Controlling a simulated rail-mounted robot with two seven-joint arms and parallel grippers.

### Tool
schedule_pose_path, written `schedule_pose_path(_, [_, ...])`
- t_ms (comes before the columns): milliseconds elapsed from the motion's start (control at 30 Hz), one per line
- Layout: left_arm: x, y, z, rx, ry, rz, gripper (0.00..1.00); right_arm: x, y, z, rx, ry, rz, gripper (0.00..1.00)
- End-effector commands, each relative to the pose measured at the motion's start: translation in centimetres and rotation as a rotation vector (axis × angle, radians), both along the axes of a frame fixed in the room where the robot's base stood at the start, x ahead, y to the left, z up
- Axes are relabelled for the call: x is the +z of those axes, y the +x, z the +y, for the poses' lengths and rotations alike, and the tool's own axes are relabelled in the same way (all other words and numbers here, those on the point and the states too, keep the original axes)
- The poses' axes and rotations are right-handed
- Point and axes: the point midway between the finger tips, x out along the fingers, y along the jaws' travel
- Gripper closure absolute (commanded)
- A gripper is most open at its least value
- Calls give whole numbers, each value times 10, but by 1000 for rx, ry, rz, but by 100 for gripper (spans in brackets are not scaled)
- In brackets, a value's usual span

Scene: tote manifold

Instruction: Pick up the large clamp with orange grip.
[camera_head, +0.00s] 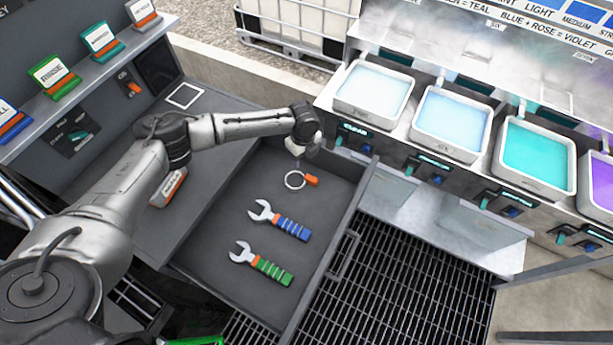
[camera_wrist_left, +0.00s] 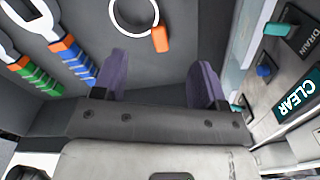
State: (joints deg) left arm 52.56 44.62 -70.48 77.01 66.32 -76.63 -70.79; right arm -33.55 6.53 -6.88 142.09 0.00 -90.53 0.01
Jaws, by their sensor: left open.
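The clamp, a pale ring with a short orange grip (camera_head: 311,180), lies flat at the far end of an open grey drawer (camera_head: 225,218). In the left wrist view its ring is partly cut off at the top edge, with the orange grip (camera_wrist_left: 160,39) on its lower right. My left gripper (camera_head: 298,149) is above the drawer's far end, just beyond the clamp in the head view. In the left wrist view its two purple fingers are spread, with nothing between them (camera_wrist_left: 158,78). My right gripper is not in view.
A blue-handled wrench (camera_head: 291,228) and a green-handled wrench (camera_head: 273,270) lie nearer in the drawer. The drawer's raised wall (camera_head: 330,245) bounds it on the right. Several basins of coloured liquid (camera_head: 450,122) stand beyond, with valve handles below them.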

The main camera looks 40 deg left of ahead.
Motion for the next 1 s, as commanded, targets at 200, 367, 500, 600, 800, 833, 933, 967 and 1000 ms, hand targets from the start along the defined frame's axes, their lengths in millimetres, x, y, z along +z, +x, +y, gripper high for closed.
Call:
schedule_pose_path(200, [-39, 0, -1, 1, 0, 2, 34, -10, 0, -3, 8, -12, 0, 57])
schedule_pose_path(367, [-53, 0, -1, -1, 0, 1, 34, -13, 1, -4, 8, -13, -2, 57])
schedule_pose_path(500, [-58, 0, 0, 0, 0, 0, 34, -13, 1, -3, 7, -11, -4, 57])
schedule_pose_path(600, [-65, -1, -1, 0, 1, 2, 34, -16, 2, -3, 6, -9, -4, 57])
schedule_pose_path(800, [-93, -1, -3, 0, 0, 2, 34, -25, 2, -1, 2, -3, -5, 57])
schedule_pose_path(833, [-96, -1, -2, 1, 0, 2, 34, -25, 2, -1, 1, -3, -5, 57])
schedule_pose_path(933, [-105, -1, -2, 1, 0, 2, 34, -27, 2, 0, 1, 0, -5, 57])
schedule_pose_path(967, [-106, -1, -2, 1, 0, 1, 34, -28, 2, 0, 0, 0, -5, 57])
schedule_pose_path(1000, [-108, -1, -2, 0, 0, 1, 34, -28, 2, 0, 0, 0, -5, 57])
